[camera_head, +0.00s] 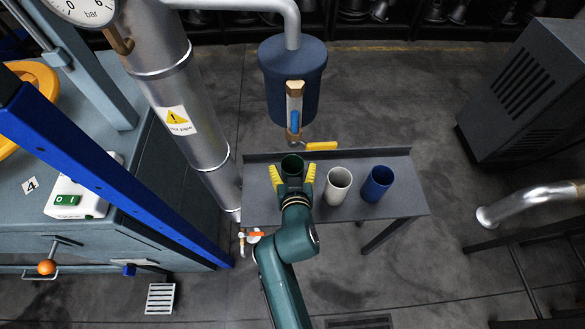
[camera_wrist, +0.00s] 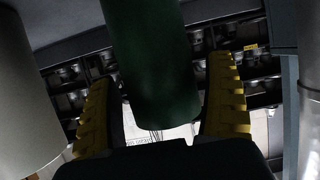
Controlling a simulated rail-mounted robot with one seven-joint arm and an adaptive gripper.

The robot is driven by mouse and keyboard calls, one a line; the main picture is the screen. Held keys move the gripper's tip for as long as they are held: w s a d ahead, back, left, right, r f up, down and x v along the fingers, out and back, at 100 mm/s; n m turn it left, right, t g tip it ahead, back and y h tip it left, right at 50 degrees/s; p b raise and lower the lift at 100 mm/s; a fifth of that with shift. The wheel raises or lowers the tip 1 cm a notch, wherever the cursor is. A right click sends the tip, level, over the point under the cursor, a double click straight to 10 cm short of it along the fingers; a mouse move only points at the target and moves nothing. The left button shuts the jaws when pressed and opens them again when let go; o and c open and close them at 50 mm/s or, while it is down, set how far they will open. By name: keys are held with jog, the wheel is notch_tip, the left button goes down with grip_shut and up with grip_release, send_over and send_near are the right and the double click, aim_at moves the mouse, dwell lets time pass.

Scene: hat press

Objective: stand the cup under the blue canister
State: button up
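A dark green cup (camera_head: 292,165) stands upright at the left of a small grey table (camera_head: 405,197). My gripper (camera_head: 292,172) has its yellow fingers apart, one on each side of this cup. In the wrist view the green cup (camera_wrist: 158,70) is between the fingers (camera_wrist: 163,95), with a gap beside the right finger; contact on the left is unclear. The blue canister (camera_head: 292,80) hangs from a pipe behind and above the table. A sight tube and a yellow-handled valve (camera_head: 320,146) are on its front.
A white cup (camera_head: 338,186) and a blue cup (camera_head: 377,184) stand to the right on the table. The white cup fills the left of the wrist view (camera_wrist: 25,100). A thick pipe with a warning label (camera_head: 177,120) rises left of the table. A low ledge (camera_head: 375,153) runs along its back.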

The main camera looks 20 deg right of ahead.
jog(key=shift+r+p, duration=0.3)
jog(key=shift+r, duration=0.05)
jog(key=p+v, duration=0.3)
jog(key=v, duration=0.8)
jog(key=shift+s+p, duration=0.35)
jog(key=shift+s, duration=0.05)
